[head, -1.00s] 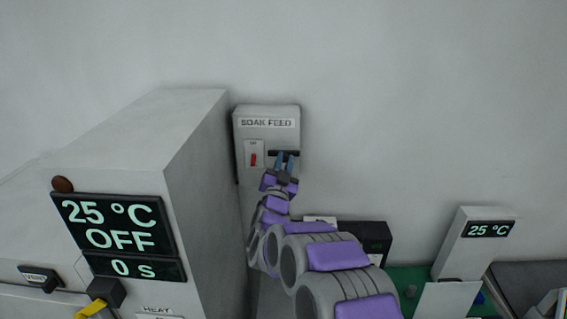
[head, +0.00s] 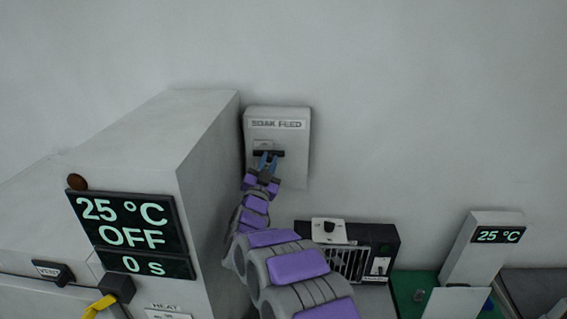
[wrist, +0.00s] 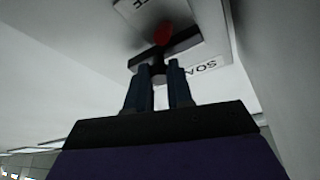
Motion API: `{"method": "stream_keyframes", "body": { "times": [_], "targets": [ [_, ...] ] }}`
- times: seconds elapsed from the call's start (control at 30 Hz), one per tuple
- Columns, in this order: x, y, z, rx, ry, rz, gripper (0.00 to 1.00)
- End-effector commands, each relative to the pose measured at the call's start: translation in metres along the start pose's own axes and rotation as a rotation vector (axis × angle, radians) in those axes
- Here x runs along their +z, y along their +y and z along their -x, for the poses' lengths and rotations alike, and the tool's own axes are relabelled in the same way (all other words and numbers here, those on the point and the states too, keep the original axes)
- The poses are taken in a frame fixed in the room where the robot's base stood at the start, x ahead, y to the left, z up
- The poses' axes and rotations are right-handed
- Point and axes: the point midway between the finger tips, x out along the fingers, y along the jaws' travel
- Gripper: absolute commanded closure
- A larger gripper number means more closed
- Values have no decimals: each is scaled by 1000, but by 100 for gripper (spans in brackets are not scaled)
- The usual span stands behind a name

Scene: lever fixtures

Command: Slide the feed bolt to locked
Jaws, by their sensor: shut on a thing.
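The feed bolt (head: 281,153) is a dark bar on the front of the pale box labelled SOAK FEED (head: 293,139), fixed to the back wall. It sits left of the box's middle, below a small pale plate. My gripper (head: 268,157) reaches up from below and is shut on the bolt's knob. In the wrist view the dark knob (wrist: 158,74) is between the two blue fingers. A red part (wrist: 163,35) shows just beyond it in the wrist view. The fingers hide part of the bolt in the head view.
A large pale oven-like unit (head: 207,165) with a 25 °C OFF display (head: 125,222) stands close on the left. Lower right are a dark vented box (head: 378,238), a green surface (head: 408,283) and a second 25 °C display (head: 498,235). The wall right of the feed box is clear.

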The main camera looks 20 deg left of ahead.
Motion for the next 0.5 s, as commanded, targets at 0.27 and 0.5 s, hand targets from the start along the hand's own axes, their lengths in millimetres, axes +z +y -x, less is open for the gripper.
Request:
{"method": "stream_keyframes", "body": {
  "times": [0.27,0.5],
  "targets": [
    [2,-7,1,-7,-1,0,100],
    [2,-8,2,-7,-1,0,63]
  ]
}}
